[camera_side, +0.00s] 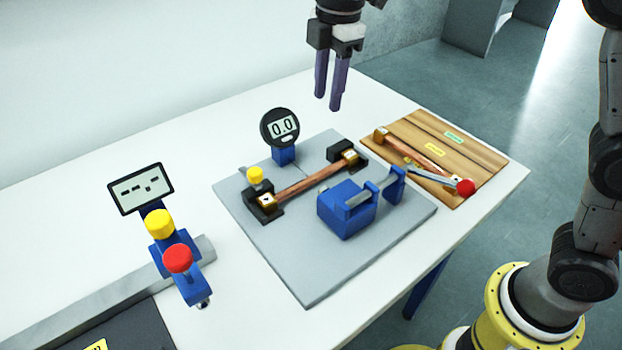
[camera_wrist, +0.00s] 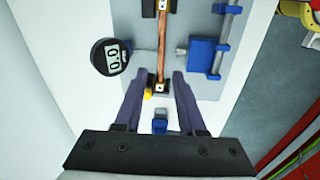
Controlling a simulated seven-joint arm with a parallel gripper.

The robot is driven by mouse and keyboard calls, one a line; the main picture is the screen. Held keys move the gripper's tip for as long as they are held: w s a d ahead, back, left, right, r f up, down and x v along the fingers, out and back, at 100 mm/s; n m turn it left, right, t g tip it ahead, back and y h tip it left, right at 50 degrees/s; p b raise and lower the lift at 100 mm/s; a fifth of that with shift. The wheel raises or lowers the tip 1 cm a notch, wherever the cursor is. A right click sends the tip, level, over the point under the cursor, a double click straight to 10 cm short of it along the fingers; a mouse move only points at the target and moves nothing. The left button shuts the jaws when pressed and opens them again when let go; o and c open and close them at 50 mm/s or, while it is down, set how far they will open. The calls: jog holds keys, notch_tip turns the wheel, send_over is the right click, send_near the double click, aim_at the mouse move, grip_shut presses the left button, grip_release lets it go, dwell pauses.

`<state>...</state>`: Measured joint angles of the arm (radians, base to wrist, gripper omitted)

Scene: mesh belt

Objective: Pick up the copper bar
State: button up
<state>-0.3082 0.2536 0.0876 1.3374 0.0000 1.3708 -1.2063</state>
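A copper bar (camera_side: 310,185) lies on the grey plate (camera_side: 305,285), its ends in two black blocks with brass-coloured tops. In the wrist view the bar (camera_wrist: 165,45) runs up the picture, beyond the fingertips. A second copper bar (camera_side: 418,152) lies on a wooden board (camera_side: 480,150) at the right. My gripper (camera_side: 328,102) hangs high above the table with its fingers pointing down. It is open and empty, and touches neither bar. In the wrist view my gripper (camera_wrist: 158,75) has its fingers apart on either side of the near block in the picture.
A blue clamp (camera_side: 346,210) sits in front of the bar. A lever with a red knob (camera_side: 465,187) is on the wooden board. A blue fixture with a red knob (camera_side: 178,259) and a screen (camera_side: 141,188) stand left.

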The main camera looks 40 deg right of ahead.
jog(key=g, duration=0.1)
send_over(311, 177)
notch_tip(311, 177, down, 5)
jog(key=shift+n, duration=0.3)
jog(key=f, duration=0.8)
jog(key=shift+s+a+f, duration=0.15)
jog(key=shift+a, duration=0.2)
jog(key=shift+d+f, duration=0.2)
jog(key=shift+f, duration=1.2)
jog(key=shift+d+f, duration=0.2)
jog(key=shift+f, duration=1.15)
grip_shut()
jog(key=shift+w+r, duration=0.2)
jog(key=shift+w, duration=0.05)
